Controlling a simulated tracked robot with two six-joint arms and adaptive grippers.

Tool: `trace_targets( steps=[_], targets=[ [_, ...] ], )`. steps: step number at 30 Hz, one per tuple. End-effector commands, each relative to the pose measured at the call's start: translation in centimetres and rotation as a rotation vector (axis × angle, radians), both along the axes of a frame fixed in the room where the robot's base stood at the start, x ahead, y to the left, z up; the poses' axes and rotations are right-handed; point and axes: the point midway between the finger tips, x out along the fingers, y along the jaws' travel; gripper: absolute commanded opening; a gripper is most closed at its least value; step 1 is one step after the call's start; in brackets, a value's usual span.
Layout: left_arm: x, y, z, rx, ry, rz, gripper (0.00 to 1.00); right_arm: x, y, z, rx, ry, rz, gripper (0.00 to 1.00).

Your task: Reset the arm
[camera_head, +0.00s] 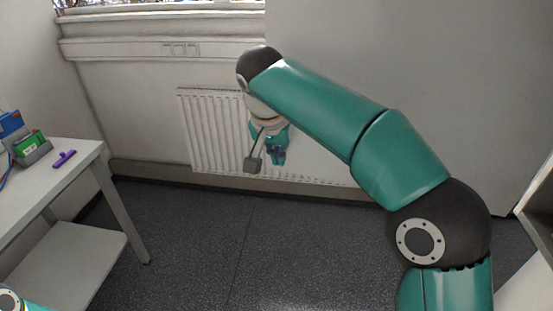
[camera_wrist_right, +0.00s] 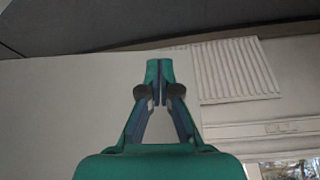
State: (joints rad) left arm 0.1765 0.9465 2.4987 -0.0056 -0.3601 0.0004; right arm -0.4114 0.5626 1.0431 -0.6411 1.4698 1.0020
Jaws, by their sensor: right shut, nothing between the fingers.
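My right arm (camera_head: 325,105) is green with black joints. It rises from the lower right of the head view and reaches left across the middle. Its gripper (camera_head: 278,160) hangs at the arm's end, pointing down in front of the radiator. In the right wrist view the gripper (camera_wrist_right: 160,75) shows its fingertips together, with nothing between them. A small patch of green and grey at the bottom left corner of the head view may be part of my left arm; the left gripper does not show.
A white table (camera_head: 62,185) with a lower shelf stands at the left. A purple object (camera_head: 65,158) and a green and grey device (camera_head: 32,148) are on it. A white radiator (camera_head: 210,130) is on the back wall, also in the wrist view (camera_wrist_right: 238,70). The dark floor (camera_head: 240,250) is clear.

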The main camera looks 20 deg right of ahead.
Motion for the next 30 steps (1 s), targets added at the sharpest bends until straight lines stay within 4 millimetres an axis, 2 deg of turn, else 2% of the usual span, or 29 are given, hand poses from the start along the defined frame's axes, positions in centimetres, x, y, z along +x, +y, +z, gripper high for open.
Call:
trace_targets(
  steps=[4, 6, 8, 11, 14, 15, 20, 21, 23, 24, 26, 27, 29, 30],
  targets=[
    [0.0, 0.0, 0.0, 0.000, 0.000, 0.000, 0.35, -0.2, -0.1, 0.4, 0.000, 0.003, -0.004, 0.00],
    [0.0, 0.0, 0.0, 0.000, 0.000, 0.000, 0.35, 0.0, -0.9, 0.0, -0.001, 0.011, -0.020, 0.00],
    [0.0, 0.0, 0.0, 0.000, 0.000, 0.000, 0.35, 0.3, -2.0, -1.0, -0.005, 0.029, -0.042, 0.00],
    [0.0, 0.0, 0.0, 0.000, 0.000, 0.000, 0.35, 0.6, -4.5, -4.5, -0.025, 0.102, -0.087, 0.00],
    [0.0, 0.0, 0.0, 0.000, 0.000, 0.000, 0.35, -0.8, -6.6, -10.4, -0.049, 0.248, -0.111, 0.00],
    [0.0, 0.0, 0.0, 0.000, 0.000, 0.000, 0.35, -1.6, -7.0, -13.2, -0.045, 0.308, -0.113, 0.00],
    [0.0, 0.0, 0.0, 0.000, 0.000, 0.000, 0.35, -5.9, -7.4, -24.7, 0.032, 0.511, -0.051, 0.00],
    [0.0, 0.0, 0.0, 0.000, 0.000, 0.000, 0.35, -7.3, -7.1, -27.5, 0.066, 0.552, -0.027, 0.00],
    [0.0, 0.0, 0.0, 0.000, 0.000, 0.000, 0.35, -9.7, -6.4, -31.3, 0.125, 0.605, 0.013, 0.00],
    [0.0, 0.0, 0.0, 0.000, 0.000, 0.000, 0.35, -11.6, -5.8, -33.8, 0.171, 0.635, 0.040, 0.00],
    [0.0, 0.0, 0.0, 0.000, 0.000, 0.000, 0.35, -14.6, -4.7, -37.1, 0.244, 0.673, 0.079, 0.00],
    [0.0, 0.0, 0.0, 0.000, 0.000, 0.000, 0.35, -16.8, -3.8, -39.1, 0.298, 0.690, 0.106, 0.00],
    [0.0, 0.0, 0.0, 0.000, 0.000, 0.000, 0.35, -20.3, -2.2, -41.7, 0.382, 0.705, 0.141, 0.00],
    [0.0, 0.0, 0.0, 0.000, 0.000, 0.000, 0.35, -22.6, -1.0, -43.1, 0.437, 0.705, 0.163, 0.00]
  ],
)
